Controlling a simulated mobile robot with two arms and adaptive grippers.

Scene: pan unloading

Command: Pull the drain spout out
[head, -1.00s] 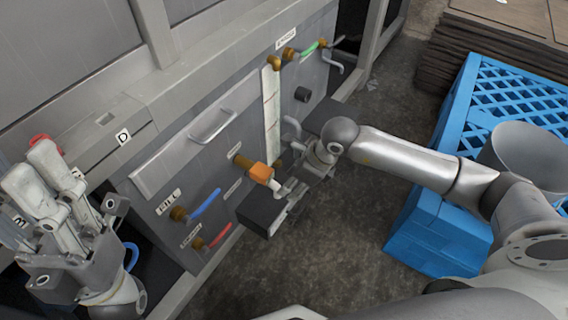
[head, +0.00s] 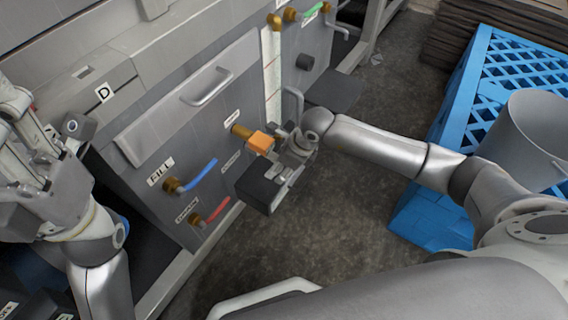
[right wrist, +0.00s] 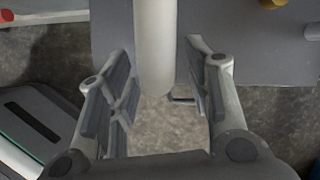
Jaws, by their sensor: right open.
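My right gripper (head: 285,168) is low in front of the grey panel, just right of an orange block (head: 260,142) on a brass fitting. In the right wrist view its two fingers (right wrist: 158,112) are open. A pale grey round tube (right wrist: 155,50), probably the drain spout, runs down from the top edge between the fingers, with gaps on both sides. In the head view a grey bent tube (head: 291,102) stands just above the gripper; I cannot tell if it is the same tube. My left gripper (head: 35,130) is at the left, partly cut off, its opening unclear.
The panel (head: 228,105) carries a grab handle (head: 207,88), a blue lever (head: 198,175) and a red lever (head: 217,210). A blue pallet (head: 480,90) and grey bucket (head: 520,138) stand at right. Floor between is clear.

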